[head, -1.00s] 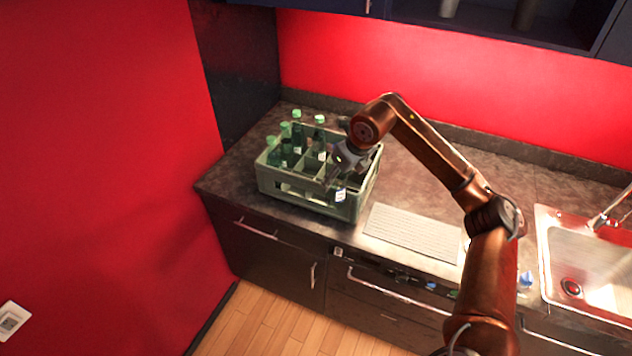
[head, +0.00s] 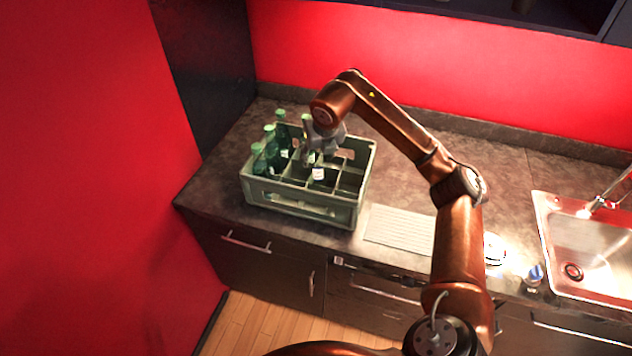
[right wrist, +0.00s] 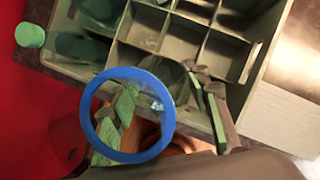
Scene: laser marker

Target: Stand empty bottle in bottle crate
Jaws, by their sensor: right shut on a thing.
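The grey-green bottle crate (head: 300,207) stands on the counter, with several green bottles (head: 269,136) upright at its left and back. My right gripper (head: 316,155) points down over the crate's middle and is shut on a bottle. The held bottle is mostly hidden in the head view; a small white label (head: 318,174) shows below the fingers, within the crate's outline. I cannot tell how deep it reaches. In the right wrist view a blue ring (right wrist: 91,126) surrounds part of one finger, and empty crate compartments (right wrist: 185,42) show beyond. My left gripper is not in view.
A ribbed pale mat (head: 400,229) lies right of the crate. A sink (head: 590,255) is further right, with a small blue-topped object (head: 534,276) beside it. A red wall (head: 90,180) bounds the left. The counter behind my arm is clear.

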